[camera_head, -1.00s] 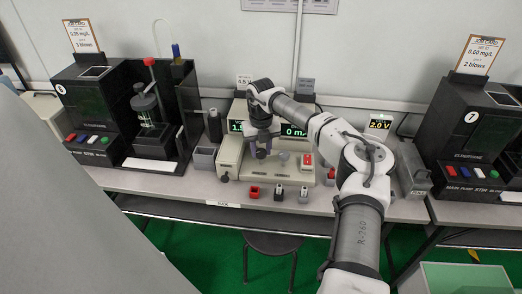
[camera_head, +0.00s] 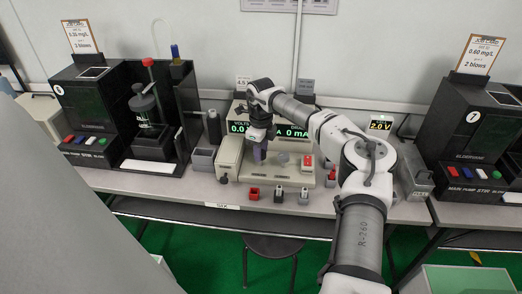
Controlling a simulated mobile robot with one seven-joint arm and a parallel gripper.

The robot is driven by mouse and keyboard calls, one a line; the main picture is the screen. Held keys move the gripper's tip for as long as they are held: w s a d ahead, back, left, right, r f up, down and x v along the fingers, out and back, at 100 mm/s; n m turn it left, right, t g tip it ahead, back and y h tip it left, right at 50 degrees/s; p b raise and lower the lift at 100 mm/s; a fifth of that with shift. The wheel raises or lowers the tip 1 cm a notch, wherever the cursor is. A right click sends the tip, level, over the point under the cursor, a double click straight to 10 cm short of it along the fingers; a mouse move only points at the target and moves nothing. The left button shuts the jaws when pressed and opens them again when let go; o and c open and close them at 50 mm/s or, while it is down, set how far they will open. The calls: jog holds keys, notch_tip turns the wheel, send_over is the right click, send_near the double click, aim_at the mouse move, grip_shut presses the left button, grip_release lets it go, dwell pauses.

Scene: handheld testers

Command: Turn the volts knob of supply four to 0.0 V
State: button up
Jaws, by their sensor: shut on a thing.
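The beige power supply (camera_head: 231,156) stands on the bench in the middle of the head view. Its green display (camera_head: 238,127) reads about 0.0 under the word VOLTS, partly covered by my arm. A second green display (camera_head: 294,132) reads 0 mA. My gripper (camera_head: 260,157) points down over the left part of the sloping front panel. It is shut on the volts knob, which is mostly hidden by the gripper. Another round knob (camera_head: 283,158) on the panel, right of my gripper, is free.
Several small red, black and grey blocks stand along the bench front, including a red one (camera_head: 254,193). A grey bin (camera_head: 203,159) is left of the supply. Black testers stand at left (camera_head: 95,110) and right (camera_head: 470,140).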

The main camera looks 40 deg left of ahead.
jog(key=shift+a+r+n, duration=0.1)
jog(key=shift+n, duration=0.5)
jog(key=o, duration=1)
notch_tip(320, 180, up, 14)
jog(key=b, duration=0.2)
dwell(0.3)
